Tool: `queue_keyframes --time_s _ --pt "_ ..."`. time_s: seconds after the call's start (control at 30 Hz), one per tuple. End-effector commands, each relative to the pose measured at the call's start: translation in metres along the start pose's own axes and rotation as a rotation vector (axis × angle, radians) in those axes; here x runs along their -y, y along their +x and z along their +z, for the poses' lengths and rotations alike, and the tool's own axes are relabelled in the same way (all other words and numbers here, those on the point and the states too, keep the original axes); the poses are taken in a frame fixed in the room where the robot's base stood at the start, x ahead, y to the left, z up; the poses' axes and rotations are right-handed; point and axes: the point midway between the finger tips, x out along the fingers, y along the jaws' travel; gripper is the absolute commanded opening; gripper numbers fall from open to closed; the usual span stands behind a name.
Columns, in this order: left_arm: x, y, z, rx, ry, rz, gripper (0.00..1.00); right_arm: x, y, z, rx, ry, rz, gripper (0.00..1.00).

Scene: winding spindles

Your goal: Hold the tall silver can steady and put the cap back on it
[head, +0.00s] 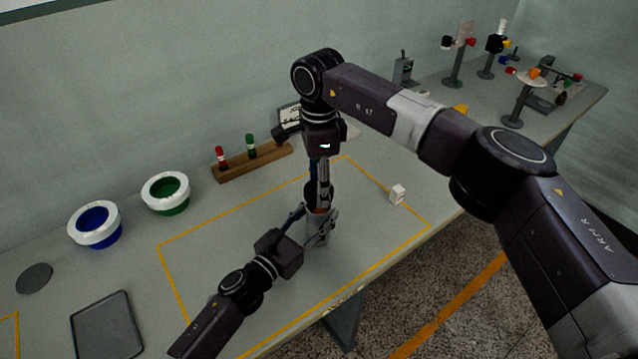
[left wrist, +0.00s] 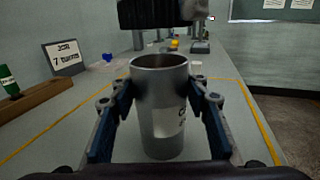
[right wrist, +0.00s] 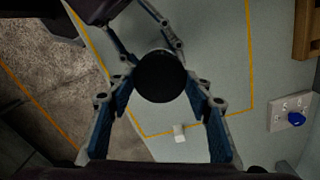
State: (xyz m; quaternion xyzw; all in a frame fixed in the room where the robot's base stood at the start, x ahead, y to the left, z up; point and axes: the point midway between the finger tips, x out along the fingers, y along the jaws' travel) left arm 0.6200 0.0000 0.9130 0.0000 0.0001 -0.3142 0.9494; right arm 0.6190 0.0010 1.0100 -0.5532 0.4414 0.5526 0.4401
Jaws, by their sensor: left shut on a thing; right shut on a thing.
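The tall silver can (head: 317,232) stands upright on the table. In the left wrist view the can (left wrist: 162,112) shows an open top and a pale label. My left gripper (head: 320,230) is shut on the can from the side, a finger on each flank. My right gripper (head: 321,186) points down above the can and is shut on the black cap (right wrist: 160,77). The cap (left wrist: 155,12) also shows at the top of the left wrist view, apart from the rim with a gap below it.
A small white box (head: 397,195) lies right of the can. A wooden rack (head: 252,162) with red and green spindles stands behind. Two white-rimmed bowls, blue (head: 95,225) and green (head: 166,193), and a dark tray (head: 106,328) are at left. Yellow tape outlines the work area.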

Motion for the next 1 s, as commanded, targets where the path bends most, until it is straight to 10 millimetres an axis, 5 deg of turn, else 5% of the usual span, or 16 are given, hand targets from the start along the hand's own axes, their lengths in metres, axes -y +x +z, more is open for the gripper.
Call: queue_keyframes --time_s 0.3,1.0 --pt "0.000 0.000 0.000 -0.001 0.000 0.000 0.00 0.000 0.017 0.000 0.000 0.000 0.001 0.34" --pt "0.000 0.000 0.000 -0.001 0.000 0.000 0.00 0.000 0.020 0.000 0.000 0.000 0.002 0.34"
